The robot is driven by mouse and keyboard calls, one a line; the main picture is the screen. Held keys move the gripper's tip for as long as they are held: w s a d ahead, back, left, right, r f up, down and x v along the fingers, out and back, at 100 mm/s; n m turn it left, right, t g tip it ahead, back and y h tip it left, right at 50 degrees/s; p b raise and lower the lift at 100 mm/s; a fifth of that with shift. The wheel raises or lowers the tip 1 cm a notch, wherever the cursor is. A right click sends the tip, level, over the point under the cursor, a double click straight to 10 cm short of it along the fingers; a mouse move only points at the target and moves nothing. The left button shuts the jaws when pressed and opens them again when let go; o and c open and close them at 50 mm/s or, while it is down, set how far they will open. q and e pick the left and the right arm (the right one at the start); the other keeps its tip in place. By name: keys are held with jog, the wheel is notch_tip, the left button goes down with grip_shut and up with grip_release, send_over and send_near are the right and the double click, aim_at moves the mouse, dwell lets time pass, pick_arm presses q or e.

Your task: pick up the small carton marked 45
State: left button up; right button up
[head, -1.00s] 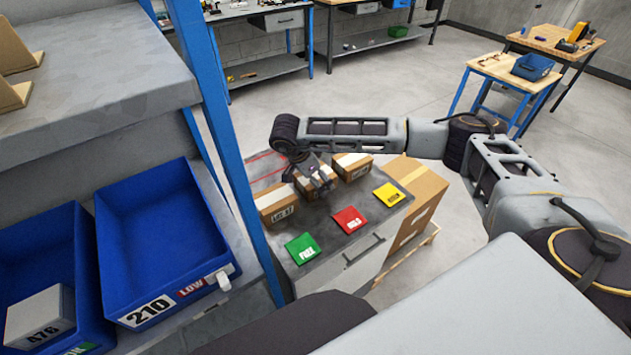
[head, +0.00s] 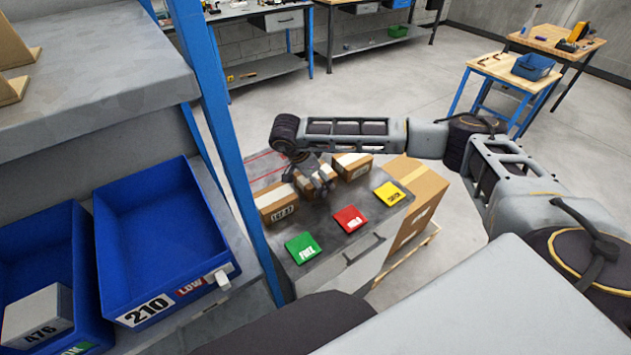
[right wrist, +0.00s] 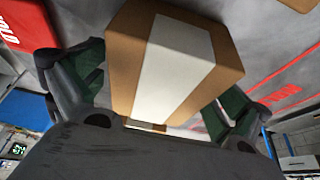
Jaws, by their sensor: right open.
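Three small brown cartons with pale tape stand in a row on a grey cabinet top. The left carton (head: 278,204) bears a label, perhaps a lot number. The right carton (head: 352,166) stands apart from my gripper. My right gripper (head: 318,180) is at the middle carton (head: 303,186) and partly hides it. In the right wrist view that carton (right wrist: 175,60) sits between the open fingers of my right gripper (right wrist: 155,92), its pale tape towards the camera. I cannot read 45 on any carton, and cannot tell whether the fingers touch it. My left gripper is out of view.
Green (head: 303,248), red (head: 349,219) and yellow (head: 390,194) cards lie in front of the cartons. A large box (head: 420,195) stands right of the cabinet. A blue rack post (head: 228,150) and blue bins (head: 165,235) are at the left.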

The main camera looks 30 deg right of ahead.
aim_at(316, 174)
jog(key=shift+c, duration=0.4)
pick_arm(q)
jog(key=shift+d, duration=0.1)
pick_arm(e)
jog(key=c, duration=1.2)
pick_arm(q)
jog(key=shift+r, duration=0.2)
pick_arm(e)
jog(key=shift+r, duration=0.2)
jog(key=shift+c, duration=0.2)
jog(key=shift+r+p, duration=0.15)
jog(key=shift+p, duration=0.25)
notch_tip(316, 174, up, 8)
jog(key=shift+r+b, duration=0.25)
jog(key=shift+b, duration=0.55)
jog(key=shift+r, duration=0.65)
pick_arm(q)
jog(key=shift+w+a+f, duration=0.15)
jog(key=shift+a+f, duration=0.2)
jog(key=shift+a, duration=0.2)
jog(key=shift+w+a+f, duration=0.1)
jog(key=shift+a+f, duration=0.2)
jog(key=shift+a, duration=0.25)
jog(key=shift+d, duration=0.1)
